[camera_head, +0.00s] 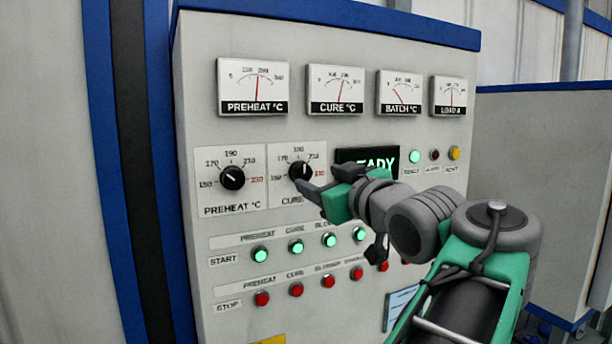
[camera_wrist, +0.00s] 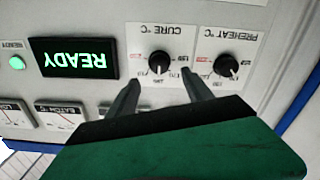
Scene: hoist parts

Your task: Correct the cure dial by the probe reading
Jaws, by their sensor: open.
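The cure dial (camera_head: 300,171) is a black knob on a white plate, in the middle of the panel; its white mark points roughly upward. It also shows upside down in the wrist view (camera_wrist: 158,63). My gripper (camera_head: 317,177) is open, its fingers pointing at the cure dial. In the wrist view my gripper (camera_wrist: 161,83) has its two fingertips on either side below the knob, nothing held between them. I cannot tell whether they touch the panel. The cure meter (camera_head: 336,89) and batch meter (camera_head: 400,92) have red needles; their exact readings are too small to read.
The preheat dial (camera_head: 232,177) sits just left of the cure dial. A READY display (camera_head: 368,160) is partly hidden behind my gripper. Green start buttons (camera_head: 295,247) and red stop buttons (camera_head: 296,290) run in rows below. The preheat meter (camera_head: 253,87) is above.

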